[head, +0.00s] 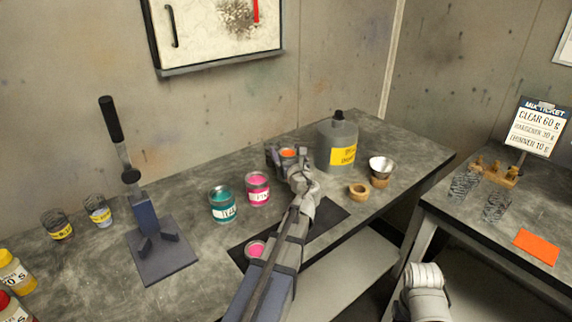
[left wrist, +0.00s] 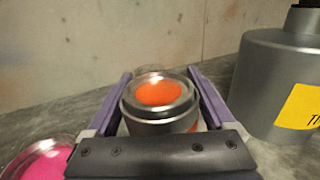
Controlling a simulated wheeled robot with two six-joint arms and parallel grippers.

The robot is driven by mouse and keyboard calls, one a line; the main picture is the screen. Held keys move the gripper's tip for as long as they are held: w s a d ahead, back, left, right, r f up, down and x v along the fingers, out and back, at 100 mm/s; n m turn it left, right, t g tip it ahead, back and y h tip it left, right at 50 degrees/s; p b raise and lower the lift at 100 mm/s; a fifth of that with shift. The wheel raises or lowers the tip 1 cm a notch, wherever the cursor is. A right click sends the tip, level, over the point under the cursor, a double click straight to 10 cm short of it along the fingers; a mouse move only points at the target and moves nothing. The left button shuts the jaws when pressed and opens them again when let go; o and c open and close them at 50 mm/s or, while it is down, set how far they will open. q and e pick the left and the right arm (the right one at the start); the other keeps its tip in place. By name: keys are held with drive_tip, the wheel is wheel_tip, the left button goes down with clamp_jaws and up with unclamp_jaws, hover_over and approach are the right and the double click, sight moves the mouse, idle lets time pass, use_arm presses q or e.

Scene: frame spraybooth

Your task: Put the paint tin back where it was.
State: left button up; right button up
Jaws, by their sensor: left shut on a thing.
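The paint tin with orange paint (head: 288,153) is at the back of the bench, to the right of the pink tin. My left gripper (head: 287,158) is around it, seen from behind my wrist. In the left wrist view the orange tin (left wrist: 160,93) stands upright between the purple fingers of my left gripper (left wrist: 160,100), which is shut on it. I cannot tell whether its base touches the bench. My right gripper is out of view; only a pale part of my right arm shows at the bottom.
A teal tin (head: 223,204) and a pink tin (head: 257,189) stand left of the gripper. A grey thinner can (head: 337,143) stands close on the right. A small pink pot (head: 255,249) is on the dark mat beside my forearm.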

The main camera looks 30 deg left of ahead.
use_arm(q)
wheel_tip(320, 180, down, 4)
drive_tip(key=b, duration=0.3)
drive_tip(key=shift+r, duration=0.25)
drive_tip(key=o, duration=1.5)
